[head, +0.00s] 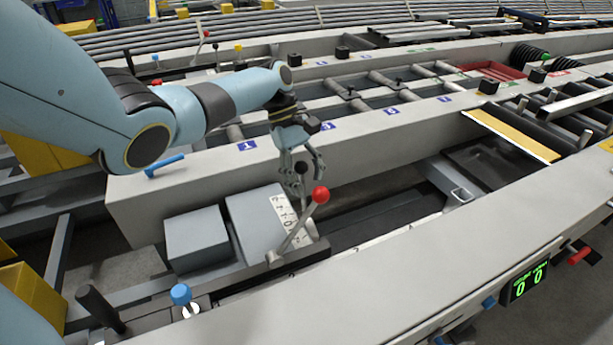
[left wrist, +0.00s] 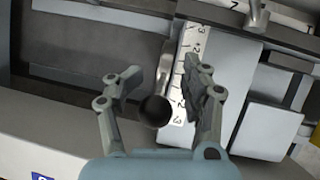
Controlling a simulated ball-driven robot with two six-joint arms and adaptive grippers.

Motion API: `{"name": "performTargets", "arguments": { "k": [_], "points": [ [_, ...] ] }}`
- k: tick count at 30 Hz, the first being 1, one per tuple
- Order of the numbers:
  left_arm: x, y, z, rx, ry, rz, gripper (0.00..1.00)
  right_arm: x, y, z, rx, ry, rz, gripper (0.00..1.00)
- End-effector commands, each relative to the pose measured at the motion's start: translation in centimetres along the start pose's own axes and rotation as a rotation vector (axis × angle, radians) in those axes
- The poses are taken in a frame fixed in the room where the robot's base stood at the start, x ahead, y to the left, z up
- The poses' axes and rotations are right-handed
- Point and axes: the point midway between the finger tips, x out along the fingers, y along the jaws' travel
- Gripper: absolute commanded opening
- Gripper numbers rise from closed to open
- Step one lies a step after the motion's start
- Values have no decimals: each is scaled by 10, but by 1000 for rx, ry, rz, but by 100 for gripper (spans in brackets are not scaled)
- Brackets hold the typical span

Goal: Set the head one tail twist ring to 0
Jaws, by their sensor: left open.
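My left gripper (head: 302,180) reaches down over the front left end of the near frame. It is open, fingers apart. A lever with a black ball knob (head: 301,168) stands at its fingertips. In the left wrist view the black knob (left wrist: 153,111) lies between the open fingers (left wrist: 160,85), closer to the left one, with no visible grip on it. A white numbered scale (left wrist: 191,75) runs beside it; it also shows in the head view (head: 284,213). I cannot tell which part is the twist ring. My right gripper is not in view.
A lever with a red ball (head: 319,195) stands just in front of the gripper. A grey box (head: 197,238) and a blue knob (head: 181,294) are to the left. A green display (head: 528,282) shows two zeros at right. Long grey beams (head: 420,265) flank the gap.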

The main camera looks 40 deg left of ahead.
Motion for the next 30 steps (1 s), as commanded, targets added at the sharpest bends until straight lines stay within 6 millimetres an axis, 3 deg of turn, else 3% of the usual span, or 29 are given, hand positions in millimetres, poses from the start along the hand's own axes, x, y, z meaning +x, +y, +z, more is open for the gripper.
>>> {"name": "performTargets", "arguments": {
  "k": [11,24,30],
  "points": [
    [-8,-1,0,-2,-2,-3,49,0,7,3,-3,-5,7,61],
    [-98,0,-1,-2,0,-1,49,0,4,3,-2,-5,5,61],
    [-117,0,0,-1,-1,-2,49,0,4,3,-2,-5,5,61]
  ]
}}
